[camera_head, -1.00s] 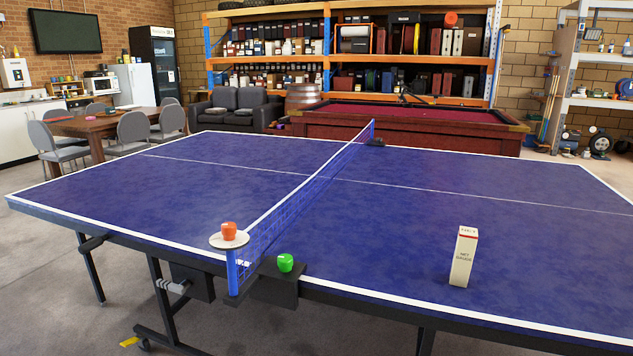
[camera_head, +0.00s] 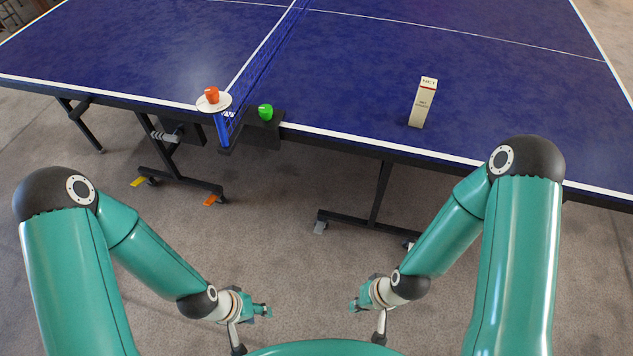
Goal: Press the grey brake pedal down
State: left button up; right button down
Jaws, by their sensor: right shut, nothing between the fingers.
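A small light grey pedal (camera_head: 320,227) shows at the left end of the foot bar under the table tennis table (camera_head: 470,85), close to the floor. It appears tilted, but I cannot tell whether it is up or down. My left gripper (camera_head: 267,311) is low in front of me, left of and nearer than the pedal. Its fingers are too small to judge. My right gripper (camera_head: 353,306) is shut and empty, slightly right of and nearer than the pedal. Both grippers are well apart from it.
An orange pedal (camera_head: 212,200) and a yellow pedal (camera_head: 138,181) sit at the left leg frame. Grey floor between my arms is clear.

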aim_at(319, 226)
jog(key=k, duration=0.65)
jog(key=u, duration=0.45)
jog(key=i, duration=0.8)
jog(key=u, duration=0.45)
jog(key=i, duration=0.7)
jog(key=z, duration=0.55)
